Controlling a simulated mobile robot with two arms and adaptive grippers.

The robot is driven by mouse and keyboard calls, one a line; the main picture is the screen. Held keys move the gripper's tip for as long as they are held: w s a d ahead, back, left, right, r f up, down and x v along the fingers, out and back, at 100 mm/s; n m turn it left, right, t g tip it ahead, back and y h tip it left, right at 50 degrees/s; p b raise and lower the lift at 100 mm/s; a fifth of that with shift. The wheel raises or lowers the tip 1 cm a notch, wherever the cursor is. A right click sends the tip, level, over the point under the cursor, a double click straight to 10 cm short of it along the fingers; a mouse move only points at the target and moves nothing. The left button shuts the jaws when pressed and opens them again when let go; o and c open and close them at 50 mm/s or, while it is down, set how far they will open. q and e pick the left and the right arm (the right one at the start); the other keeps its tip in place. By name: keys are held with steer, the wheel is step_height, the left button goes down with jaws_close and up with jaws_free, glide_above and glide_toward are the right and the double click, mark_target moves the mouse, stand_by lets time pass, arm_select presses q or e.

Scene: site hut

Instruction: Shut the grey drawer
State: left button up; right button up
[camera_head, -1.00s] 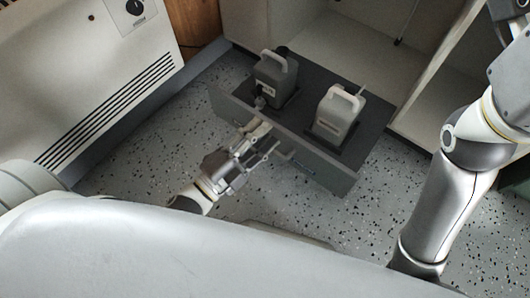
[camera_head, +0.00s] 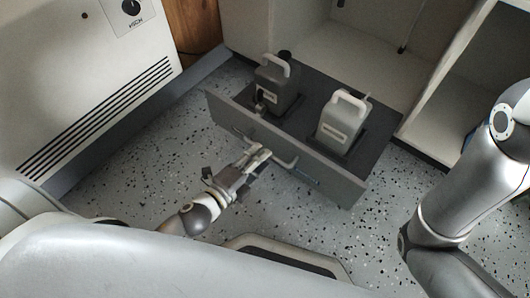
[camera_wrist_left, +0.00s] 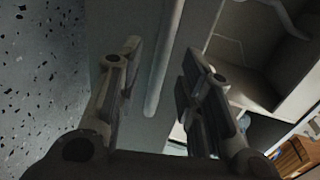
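The grey drawer (camera_head: 335,182) is pulled out of a pale cabinet, its front panel standing clear of the cabinet. A bar handle (camera_head: 288,164) runs along the panel. My left gripper (camera_head: 259,154) is at the middle of the drawer front, by the handle. In the left wrist view the drawer front (camera_wrist_left: 128,18) fills the upper middle, and the handle (camera_wrist_left: 163,60) runs between the two spread fingers (camera_wrist_left: 163,68). The fingers look apart from the bar on both sides. My right gripper is out of view; only arm links show on the right.
Two grey canisters with pale handles, a darker one (camera_head: 283,95) and a lighter one (camera_head: 338,127), stand in the drawer. The cabinet (camera_head: 330,50) is behind. A white heater (camera_head: 85,80) stands at left.

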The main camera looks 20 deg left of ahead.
arm_select(q)
steer(key=shift+b+x, duration=0.4)
steer(key=shift+x, duration=1.4)
steer(key=shift+c, duration=0.4)
jaws_close()
